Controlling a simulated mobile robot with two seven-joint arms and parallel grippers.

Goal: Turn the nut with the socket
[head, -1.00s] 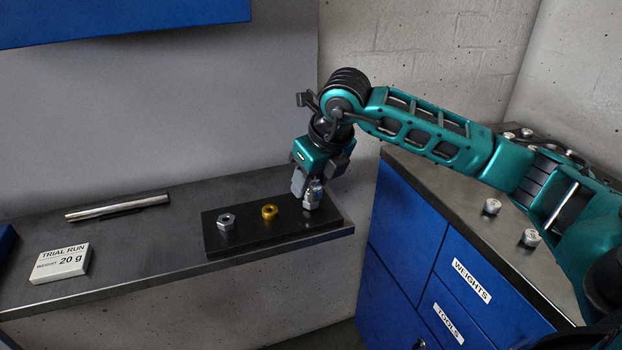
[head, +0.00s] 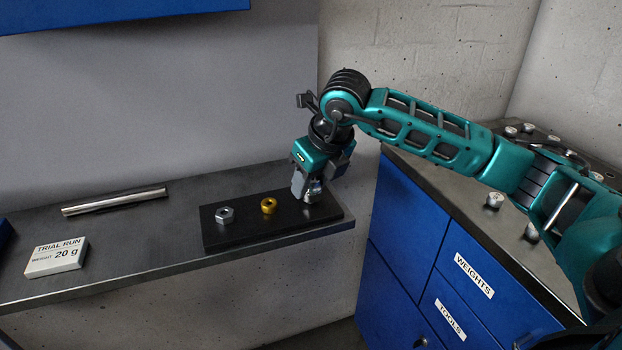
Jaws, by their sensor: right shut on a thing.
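My right gripper (head: 305,190) points down over the right end of a black board (head: 275,230) on the shelf. It is shut on a small silver socket (head: 314,190) with a bluish patch. The socket is low at the board, and the fingers hide much of it. I cannot see a nut under it or tell whether it encloses one. A silver hex nut (head: 224,215) sits on the left of the board, and a gold nut-like piece (head: 268,206) in the middle, both apart from the gripper. My left gripper is not in view.
A metal rod (head: 115,201) lies at the back of the shelf (head: 150,235). A blue cabinet (head: 405,265) with small metal pieces (head: 495,200) on top stands at the right, under my arm.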

